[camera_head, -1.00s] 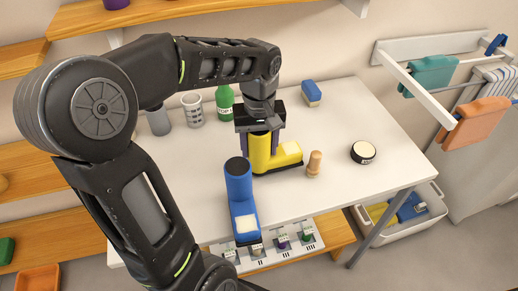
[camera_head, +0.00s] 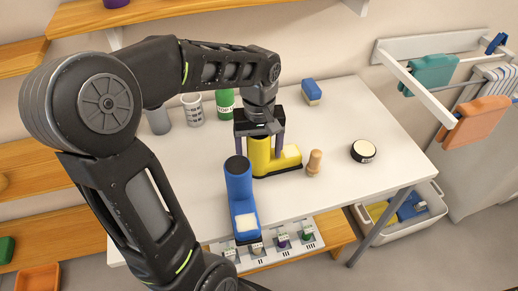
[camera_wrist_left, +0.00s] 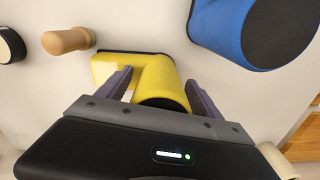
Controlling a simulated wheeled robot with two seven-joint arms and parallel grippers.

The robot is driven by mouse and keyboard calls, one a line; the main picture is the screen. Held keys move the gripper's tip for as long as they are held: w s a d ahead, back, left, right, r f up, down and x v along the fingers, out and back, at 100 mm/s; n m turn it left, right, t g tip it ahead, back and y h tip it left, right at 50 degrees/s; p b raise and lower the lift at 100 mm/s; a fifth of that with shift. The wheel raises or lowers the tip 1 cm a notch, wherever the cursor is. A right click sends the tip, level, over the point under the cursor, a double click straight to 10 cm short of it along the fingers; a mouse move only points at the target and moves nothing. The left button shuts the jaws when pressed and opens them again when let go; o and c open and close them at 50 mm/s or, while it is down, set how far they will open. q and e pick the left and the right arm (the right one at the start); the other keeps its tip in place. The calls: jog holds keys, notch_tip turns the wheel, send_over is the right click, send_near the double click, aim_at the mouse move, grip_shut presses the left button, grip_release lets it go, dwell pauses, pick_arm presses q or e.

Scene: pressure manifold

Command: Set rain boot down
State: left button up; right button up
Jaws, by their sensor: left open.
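A yellow rain boot (camera_head: 262,157) with a dark sole stands upright on the white table, its pale-patched toe to the right. My left gripper (camera_head: 260,142) is over the boot's shaft, with its fingers open on either side. In the left wrist view the yellow boot (camera_wrist_left: 158,80) lies between the two spread fingers (camera_wrist_left: 158,88), with gaps beside it. A blue rain boot (camera_head: 240,196) stands nearer the table's front edge, also showing in the left wrist view (camera_wrist_left: 222,25). My right gripper is not in view.
A wooden peg-like piece (camera_head: 314,163) stands just right of the yellow boot, and a round black-rimmed tin (camera_head: 363,151) is farther right. A green bottle (camera_head: 225,104), white cup (camera_head: 192,108) and blue sponge (camera_head: 311,92) stand behind. The table's right side is mostly clear.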

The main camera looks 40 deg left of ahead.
pick_arm(q)
jog(key=shift+r, duration=0.1)
notch_tip(320, 180, up, 12)
jog(key=shift+r+p, duration=0.1)
jog(key=shift+p, duration=0.35)
dwell(0.6)
